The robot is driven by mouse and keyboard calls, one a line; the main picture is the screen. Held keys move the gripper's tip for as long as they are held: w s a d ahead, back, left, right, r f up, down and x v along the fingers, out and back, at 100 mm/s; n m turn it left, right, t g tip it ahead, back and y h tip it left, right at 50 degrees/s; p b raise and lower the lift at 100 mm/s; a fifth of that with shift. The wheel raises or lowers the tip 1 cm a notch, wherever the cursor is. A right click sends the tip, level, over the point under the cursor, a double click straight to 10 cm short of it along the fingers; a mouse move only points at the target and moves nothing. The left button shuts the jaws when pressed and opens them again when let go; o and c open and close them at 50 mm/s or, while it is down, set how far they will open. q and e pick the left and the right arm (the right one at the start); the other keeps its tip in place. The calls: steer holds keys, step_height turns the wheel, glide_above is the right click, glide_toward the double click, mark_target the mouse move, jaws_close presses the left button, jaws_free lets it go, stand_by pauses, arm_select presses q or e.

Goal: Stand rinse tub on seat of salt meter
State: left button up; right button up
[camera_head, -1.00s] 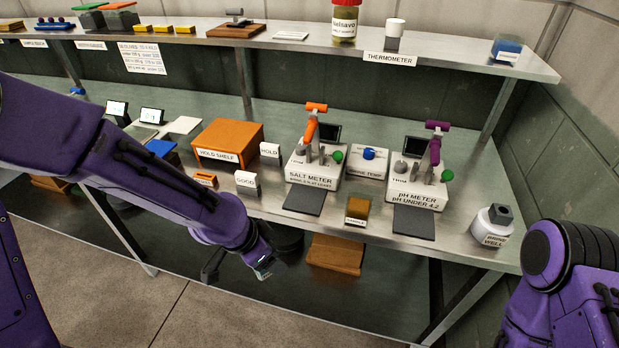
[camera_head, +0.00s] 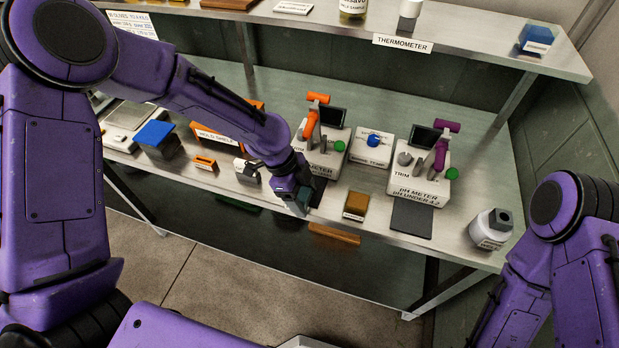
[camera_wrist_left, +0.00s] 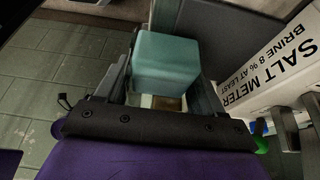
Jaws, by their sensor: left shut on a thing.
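The salt meter (camera_head: 325,165) is a white box with an orange lever, a green knob and a small screen; its label is large in the left wrist view (camera_wrist_left: 265,75). A dark pad (camera_head: 319,187) in front of it is partly hidden by my gripper. My left gripper (camera_head: 300,203) is at the shelf's front edge, beside that pad. It is shut on a teal block, seen between the fingers in the left wrist view (camera_wrist_left: 165,62), with a pale part below it. I take this as the rinse tub; no label on it is readable. My right gripper is out of view.
A brown block (camera_head: 355,204) and the pH meter (camera_head: 418,185) with its dark pad (camera_head: 411,218) stand to the right. A white round well (camera_head: 489,232) is near the right end. An orange hold shelf (camera_head: 215,138) is partly behind my left arm.

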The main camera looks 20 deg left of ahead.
arm_select(q)
steer(key=w+p, duration=0.2)
steer(key=w, duration=0.2)
steer(key=shift+r+p, duration=0.15)
steer(key=shift+p, duration=0.2)
steer(key=shift+w+d+f, duration=0.1)
steer(key=shift+w+f, duration=0.05)
steer(key=shift+f, duration=0.25)
steer(key=shift+b, duration=0.3)
steer(key=o, duration=1.1)
steer(key=p+v, duration=0.2)
steer(key=v, duration=0.1)
steer(key=p+v, duration=0.2)
steer(key=p, duration=0.1)
steer(key=shift+d+r, duration=0.1)
steer(key=shift+r, duration=0.4)
steer(key=v, duration=0.6)
steer(key=shift+a, duration=0.35)
